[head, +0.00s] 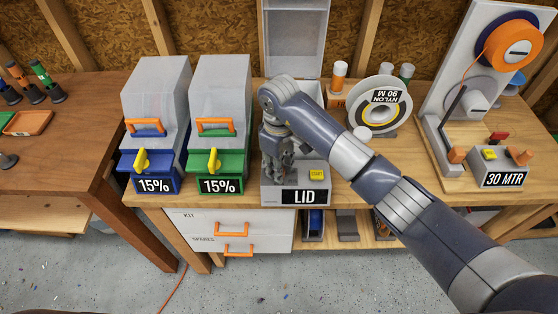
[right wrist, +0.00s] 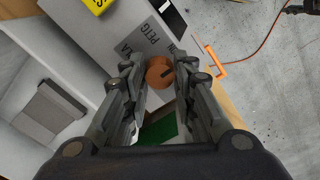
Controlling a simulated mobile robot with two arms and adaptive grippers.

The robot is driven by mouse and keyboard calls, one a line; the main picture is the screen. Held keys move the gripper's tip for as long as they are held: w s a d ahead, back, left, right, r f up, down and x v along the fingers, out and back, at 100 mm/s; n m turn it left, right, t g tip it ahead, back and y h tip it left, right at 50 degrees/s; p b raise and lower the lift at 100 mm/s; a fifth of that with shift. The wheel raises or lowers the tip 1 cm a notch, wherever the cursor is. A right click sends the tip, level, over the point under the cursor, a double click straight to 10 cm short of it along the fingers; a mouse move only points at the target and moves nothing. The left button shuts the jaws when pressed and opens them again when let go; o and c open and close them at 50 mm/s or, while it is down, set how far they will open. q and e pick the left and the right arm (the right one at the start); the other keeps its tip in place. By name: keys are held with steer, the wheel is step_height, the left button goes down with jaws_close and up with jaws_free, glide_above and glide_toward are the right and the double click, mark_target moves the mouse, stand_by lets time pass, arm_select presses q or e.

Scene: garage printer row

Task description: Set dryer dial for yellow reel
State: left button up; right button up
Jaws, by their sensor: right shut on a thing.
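The dryer (head: 272,190) is a grey box with a yellow START button (head: 317,174) and a black display reading LID. Its clear lid (head: 297,40) stands raised at the back. My right gripper (head: 281,168) reaches down over the left part of the dryer front. In the right wrist view, its fingers are shut on a round orange dial (right wrist: 159,73), beside a grey panel with PETG and other partly hidden labels. A pale reel (head: 352,106) with a NYLON 90 M label, upside down, stands right of the dryer. My left gripper is out of view.
Two grey boxes with 15% displays, one blue-fronted (head: 153,183) and one green-fronted (head: 219,185), stand left of the dryer. A winder with an orange spool (head: 508,46) and a 30 MTR display is at right. A drawer unit (head: 205,228) sits below.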

steer(key=shift+r, duration=0.1)
steer(key=o, duration=1.1)
steer(key=shift+c, duration=0.2)
